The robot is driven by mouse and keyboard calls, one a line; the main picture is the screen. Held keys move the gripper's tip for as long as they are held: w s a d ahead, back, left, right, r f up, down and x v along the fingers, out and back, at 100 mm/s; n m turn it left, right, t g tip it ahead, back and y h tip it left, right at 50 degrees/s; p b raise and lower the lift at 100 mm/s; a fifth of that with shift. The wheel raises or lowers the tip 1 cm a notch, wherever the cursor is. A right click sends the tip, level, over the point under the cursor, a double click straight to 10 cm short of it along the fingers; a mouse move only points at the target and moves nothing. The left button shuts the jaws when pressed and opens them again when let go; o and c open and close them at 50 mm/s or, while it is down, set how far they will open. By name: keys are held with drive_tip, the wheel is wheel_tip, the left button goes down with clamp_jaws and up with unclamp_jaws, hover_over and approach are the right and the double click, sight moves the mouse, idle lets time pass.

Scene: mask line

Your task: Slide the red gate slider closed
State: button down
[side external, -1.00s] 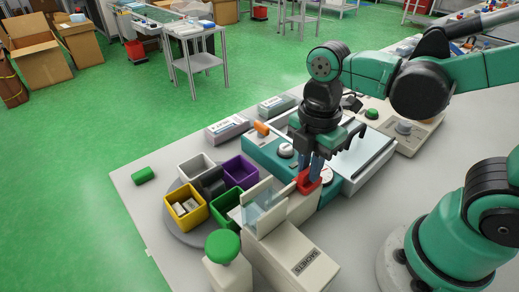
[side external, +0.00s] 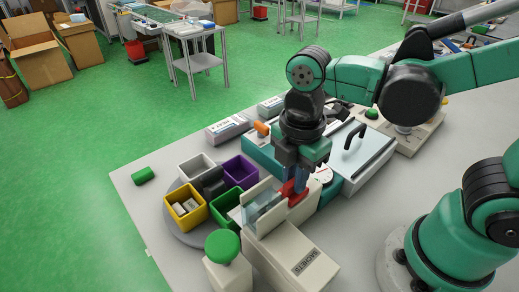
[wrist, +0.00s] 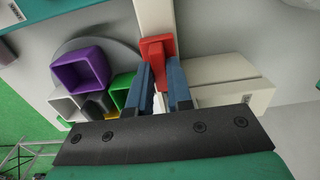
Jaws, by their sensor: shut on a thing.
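The red gate slider (side external: 293,193) sits on the cream sachet dispenser (side external: 300,255), close behind its clear-windowed chute (side external: 262,207). My gripper (side external: 297,181) is lowered onto the slider from above, its blue fingers on the red part. In the wrist view my gripper's two blue fingers (wrist: 160,88) stand on either side of the slider's lower end, and the red slider (wrist: 158,52) shows between and beyond them. The fingers hide part of the slider.
A round turntable with yellow (side external: 186,211), green (side external: 228,203), purple (side external: 240,170) and white (side external: 197,167) bins stands left of the dispenser. A green knob (side external: 222,246) on a cream post is in front. A teal machine with a lidded plate (side external: 358,160) lies behind.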

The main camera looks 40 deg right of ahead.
sight(287, 185)
drive_tip(key=shift+a, duration=0.9)
drive_tip(key=c, duration=0.8)
unclamp_jaws()
drive_tip(key=shift+d+r, duration=0.1)
drive_tip(key=shift+r, duration=2.7)
